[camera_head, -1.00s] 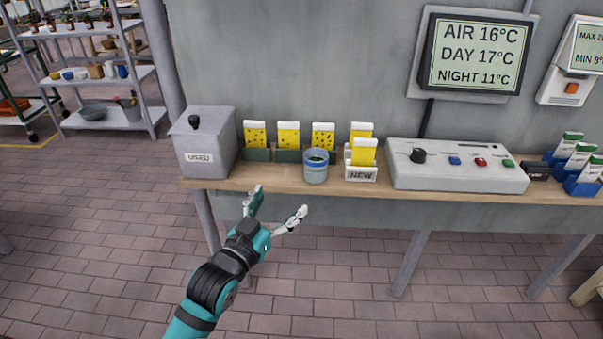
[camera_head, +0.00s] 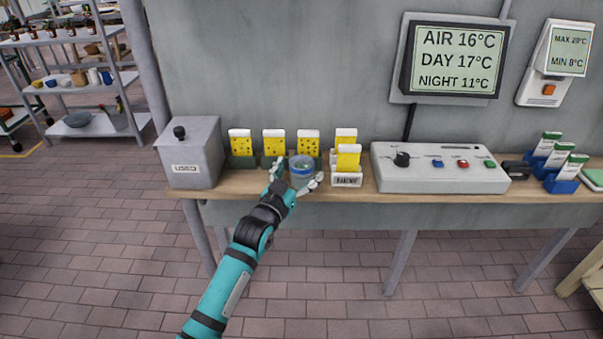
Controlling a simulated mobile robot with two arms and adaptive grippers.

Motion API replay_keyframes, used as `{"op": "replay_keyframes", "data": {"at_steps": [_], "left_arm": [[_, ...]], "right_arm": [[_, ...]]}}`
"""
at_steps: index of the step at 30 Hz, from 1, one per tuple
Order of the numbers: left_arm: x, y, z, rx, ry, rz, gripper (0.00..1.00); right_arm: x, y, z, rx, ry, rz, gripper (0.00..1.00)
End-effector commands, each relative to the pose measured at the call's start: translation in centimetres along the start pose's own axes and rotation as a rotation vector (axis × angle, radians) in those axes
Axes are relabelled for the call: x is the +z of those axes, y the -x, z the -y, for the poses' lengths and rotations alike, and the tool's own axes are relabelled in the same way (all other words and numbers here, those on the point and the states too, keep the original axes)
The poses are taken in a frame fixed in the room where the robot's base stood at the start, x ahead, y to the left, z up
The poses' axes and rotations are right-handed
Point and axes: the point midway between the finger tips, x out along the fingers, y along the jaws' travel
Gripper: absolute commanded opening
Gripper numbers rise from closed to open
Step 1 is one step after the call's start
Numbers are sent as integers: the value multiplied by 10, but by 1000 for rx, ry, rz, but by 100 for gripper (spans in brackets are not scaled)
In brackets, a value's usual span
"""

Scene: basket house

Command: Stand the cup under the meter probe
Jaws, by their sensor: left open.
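The cup (camera_head: 302,166), grey with a blue band and greenish contents, stands upright near the front of the wooden bench. My left gripper (camera_head: 298,174) is open at the cup, with one finger on its left side and the other at its front right. I cannot tell whether the fingers touch it. A grey box (camera_head: 430,172) with a black knob and coloured buttons stands to the right. I cannot make out a meter probe. My right gripper is not in view.
A grey bin marked USED (camera_head: 190,155) stands left of the cup. Several yellow cards stand behind it, and a white card holder (camera_head: 346,180) is close on its right. A black device (camera_head: 515,170) and blue holders (camera_head: 562,185) are farther right on the bench (camera_head: 240,186).

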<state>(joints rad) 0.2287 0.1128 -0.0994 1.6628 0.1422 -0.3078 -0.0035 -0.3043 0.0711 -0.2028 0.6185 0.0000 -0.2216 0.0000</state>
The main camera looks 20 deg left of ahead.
Motion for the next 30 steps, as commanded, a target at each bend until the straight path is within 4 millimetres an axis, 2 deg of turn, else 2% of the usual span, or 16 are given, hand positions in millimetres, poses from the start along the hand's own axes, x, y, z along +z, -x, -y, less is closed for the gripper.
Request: {"op": "replay_keyframes", "data": {"at_steps": [4, 12, 14, 27, 30], "left_arm": [[-1, -18, 0, 1, 0, 0, 84], [0, -22, 0, 1, 0, 0, 84], [0, -22, 0, 0, 0, 0, 78], [0, -21, 0, 0, 0, 0, 20], [0, -22, 0, 0, 0, -1, 15]], "right_arm": [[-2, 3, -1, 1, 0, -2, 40], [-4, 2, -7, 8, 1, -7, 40], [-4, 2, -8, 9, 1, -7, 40], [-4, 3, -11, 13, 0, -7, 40], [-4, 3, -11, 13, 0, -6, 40]]}}
